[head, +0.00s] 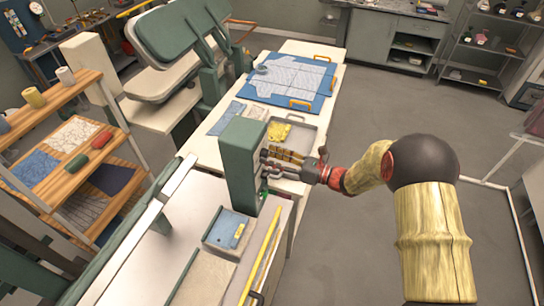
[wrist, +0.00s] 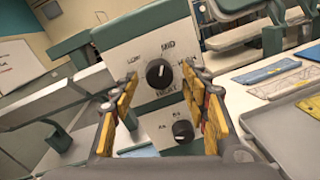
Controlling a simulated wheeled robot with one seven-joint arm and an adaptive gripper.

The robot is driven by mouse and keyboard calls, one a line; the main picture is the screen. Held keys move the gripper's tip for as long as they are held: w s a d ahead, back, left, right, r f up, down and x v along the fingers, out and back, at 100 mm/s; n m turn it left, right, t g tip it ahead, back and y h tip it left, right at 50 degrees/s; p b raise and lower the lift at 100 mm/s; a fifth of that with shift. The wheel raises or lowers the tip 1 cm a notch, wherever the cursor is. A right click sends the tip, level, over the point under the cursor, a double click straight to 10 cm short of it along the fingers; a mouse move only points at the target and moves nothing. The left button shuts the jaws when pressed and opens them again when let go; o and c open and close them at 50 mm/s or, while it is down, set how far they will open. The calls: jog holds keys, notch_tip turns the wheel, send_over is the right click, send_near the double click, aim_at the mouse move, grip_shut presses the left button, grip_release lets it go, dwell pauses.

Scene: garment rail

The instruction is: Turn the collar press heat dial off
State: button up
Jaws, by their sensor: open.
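The collar press control box (head: 242,165) is a green and pale housing at the bench edge in the head view. The dial's light mark seems to point up, towards MID; I cannot tell exactly. My gripper (wrist: 163,98) is open, its yellow-padded fingers either side of the dial and apart from it. My gripper also shows in the head view (head: 284,158), in front of the box. The left finger hides part of the panel.
A second black knob (wrist: 183,131) sits lower on the front, below the heat dial. A grey tray (head: 302,138) with a yellow cloth lies behind the box, and a blue board (head: 325,83) further back. The floor (head: 340,240) beside the bench is clear.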

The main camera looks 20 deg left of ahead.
jog(key=c, duration=0.3)
jog(key=c, duration=0.9)
